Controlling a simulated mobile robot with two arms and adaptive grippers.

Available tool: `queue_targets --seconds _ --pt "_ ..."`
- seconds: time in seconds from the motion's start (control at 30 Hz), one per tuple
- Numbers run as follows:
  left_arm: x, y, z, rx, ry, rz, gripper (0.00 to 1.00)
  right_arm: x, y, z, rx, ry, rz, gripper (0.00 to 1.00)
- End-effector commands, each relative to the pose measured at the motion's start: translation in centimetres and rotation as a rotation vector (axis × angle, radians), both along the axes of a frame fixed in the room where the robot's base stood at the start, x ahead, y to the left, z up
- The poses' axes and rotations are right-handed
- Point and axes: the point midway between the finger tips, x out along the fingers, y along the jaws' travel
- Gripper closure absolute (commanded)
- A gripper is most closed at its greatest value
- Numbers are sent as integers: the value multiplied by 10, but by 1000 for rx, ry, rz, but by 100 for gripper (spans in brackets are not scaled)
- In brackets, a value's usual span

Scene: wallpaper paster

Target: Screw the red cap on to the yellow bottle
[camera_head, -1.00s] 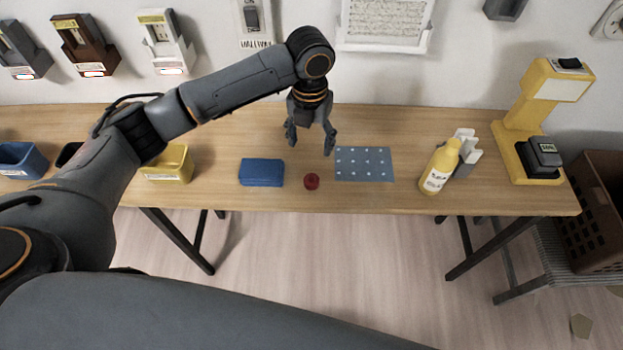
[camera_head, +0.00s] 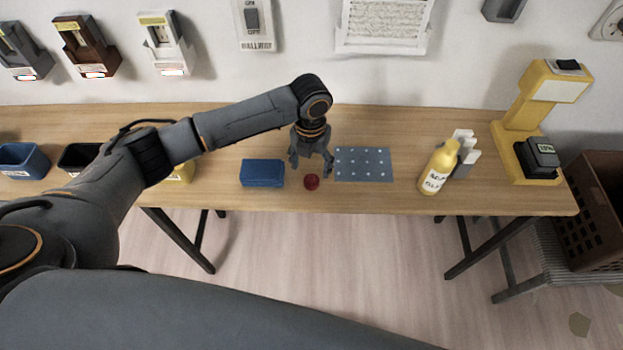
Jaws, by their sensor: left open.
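The red cap (camera_head: 312,182) lies on the wooden table near its front edge, between a blue block and a blue dotted mat. The yellow bottle (camera_head: 438,168) stands on the table to the right of the mat, with a white label on its front. It leans against or stands just in front of a white holder; I cannot tell if they touch. My left gripper (camera_head: 312,167) is open, fingers pointing down, just above and behind the cap, with nothing between the fingers. My right gripper is not in view.
The blue block (camera_head: 262,173) is left of the cap and the dotted mat (camera_head: 364,164) right of it. The white holder (camera_head: 464,150) is behind the bottle. A yellow stand (camera_head: 513,140) is at the right end. A blue bin (camera_head: 24,160) is at far left.

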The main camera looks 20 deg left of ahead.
Motion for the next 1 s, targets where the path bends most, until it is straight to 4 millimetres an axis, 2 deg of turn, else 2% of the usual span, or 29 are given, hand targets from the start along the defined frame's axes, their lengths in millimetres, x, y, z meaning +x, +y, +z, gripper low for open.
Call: queue_targets --seconds 0.17,0.33,0.5,0.87,1.0 --pt "-2 0 -6 1 4 1 35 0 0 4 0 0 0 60" --pt "-6 -3 -31 1 5 0 35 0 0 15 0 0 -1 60" --pt "-5 -2 -50 1 2 1 35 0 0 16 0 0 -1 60" --pt "-5 -2 -52 1 0 0 35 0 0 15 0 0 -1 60" --pt "-5 -2 -52 1 0 0 62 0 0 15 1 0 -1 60"
